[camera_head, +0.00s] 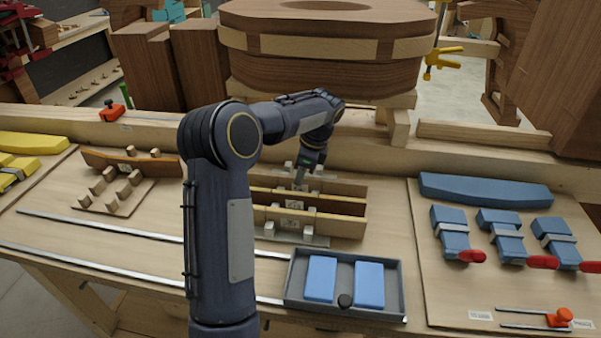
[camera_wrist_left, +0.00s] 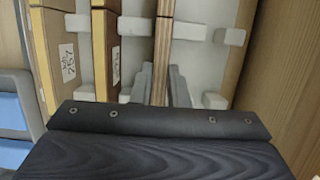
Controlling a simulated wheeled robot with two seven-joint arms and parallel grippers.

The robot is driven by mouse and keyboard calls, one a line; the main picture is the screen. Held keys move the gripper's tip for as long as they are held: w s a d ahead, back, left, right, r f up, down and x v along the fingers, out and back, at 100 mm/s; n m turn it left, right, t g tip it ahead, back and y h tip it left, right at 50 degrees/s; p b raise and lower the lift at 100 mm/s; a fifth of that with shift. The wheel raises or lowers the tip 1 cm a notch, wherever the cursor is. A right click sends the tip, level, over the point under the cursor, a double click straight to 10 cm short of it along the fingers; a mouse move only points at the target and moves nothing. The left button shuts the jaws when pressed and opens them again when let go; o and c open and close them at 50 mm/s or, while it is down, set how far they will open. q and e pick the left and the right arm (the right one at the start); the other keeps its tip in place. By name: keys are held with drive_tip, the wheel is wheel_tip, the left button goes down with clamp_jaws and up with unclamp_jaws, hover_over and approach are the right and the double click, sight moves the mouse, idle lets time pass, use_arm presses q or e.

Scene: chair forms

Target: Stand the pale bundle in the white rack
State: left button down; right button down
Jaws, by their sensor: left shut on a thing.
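The white rack (camera_head: 290,238), a pale plate with short pegs, lies on the bench in the head view; its base also fills the middle of the left wrist view (camera_wrist_left: 200,60). Two labelled wooden bundles stand on edge between its pegs, a front one (camera_head: 335,224) and one behind it (camera_head: 335,205). My left gripper (camera_head: 299,182) is at the rack's back part. In the left wrist view its fingers (camera_wrist_left: 161,85) are shut on a thin, upright pale bundle (camera_wrist_left: 163,45) between the pegs. Its lower edge is hidden, so I cannot tell whether it touches the rack. My right gripper is out of view.
A grey tray (camera_head: 345,309) with two blue blocks stands in front of the rack. A board with blue clamped pieces (camera_head: 490,235) is at right, and a small pegged wooden holder (camera_head: 115,195) at left. A large wooden form (camera_head: 325,45) rises behind the bench.

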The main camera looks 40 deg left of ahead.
use_arm(q)
drive_tip(key=shift+f, duration=0.1)
drive_tip(key=c, duration=1.3)
unclamp_jaws()
